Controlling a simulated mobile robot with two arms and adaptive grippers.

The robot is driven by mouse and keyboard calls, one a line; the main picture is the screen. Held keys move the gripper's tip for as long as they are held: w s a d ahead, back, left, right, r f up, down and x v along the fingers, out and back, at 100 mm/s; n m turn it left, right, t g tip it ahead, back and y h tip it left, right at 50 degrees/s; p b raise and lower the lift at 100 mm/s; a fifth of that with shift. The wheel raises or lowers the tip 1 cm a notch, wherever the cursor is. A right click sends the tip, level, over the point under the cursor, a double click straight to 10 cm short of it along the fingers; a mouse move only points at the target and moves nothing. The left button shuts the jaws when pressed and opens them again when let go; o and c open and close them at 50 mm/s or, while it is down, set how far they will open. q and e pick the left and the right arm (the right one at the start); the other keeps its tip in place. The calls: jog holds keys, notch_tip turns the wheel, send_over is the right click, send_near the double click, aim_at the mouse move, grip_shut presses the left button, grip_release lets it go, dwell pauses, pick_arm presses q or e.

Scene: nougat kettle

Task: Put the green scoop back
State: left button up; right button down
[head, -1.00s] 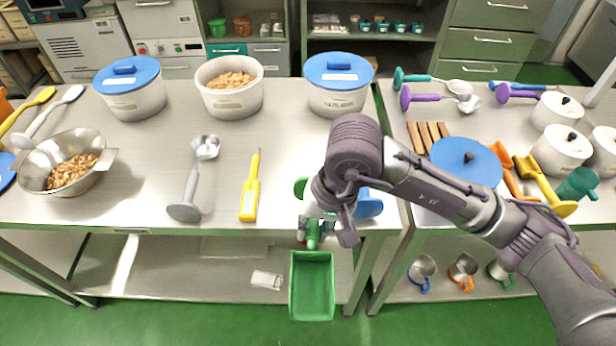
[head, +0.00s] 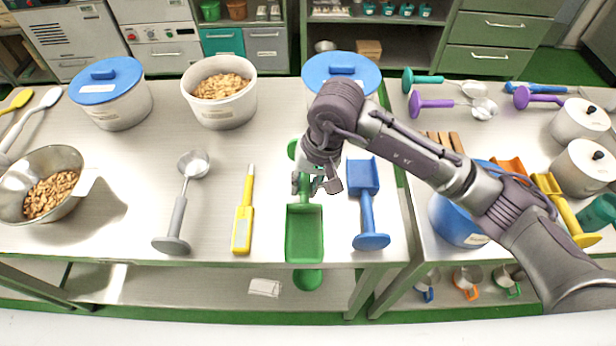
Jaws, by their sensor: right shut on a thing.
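The green scoop (head: 304,235) hangs from my right gripper (head: 318,184), which is shut on its handle. Its pan points toward the front edge of the table (head: 130,190) and shows over the tabletop between a yellow probe and a blue scoop. I cannot tell whether it touches the table. A round green part (head: 292,150) shows behind my gripper; whether it is the handle's end is unclear. The blue scoop (head: 367,205) lies just right of the green one, pan away from me. My left gripper is not in view.
The yellow probe (head: 243,215) and a grey ladle (head: 180,215) lie to the left. A lidded pot (head: 335,72) and an open tub of nuts (head: 222,108) stand behind. A rounded green thing (head: 308,280) shows below the table edge.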

jog(key=w+f, duration=0.1)
jog(key=w, duration=0.1)
jog(key=w+f+p, duration=0.1)
jog(key=w, duration=0.1)
jog(key=w+f, duration=0.1)
jog(key=w, duration=0.1)
jog(key=shift+d+f, duration=0.2)
jog(key=shift+f, duration=0.15)
jog(key=p+x, duration=0.2)
jog(key=x, duration=0.1)
jog(key=shift+d+f, duration=0.1)
jog(key=shift+d, duration=0.3)
jog(key=shift+f, duration=0.35)
jog(key=shift+f, duration=0.1)
jog(key=shift+f, duration=0.1)
jog(key=c, duration=1)
grip_release()
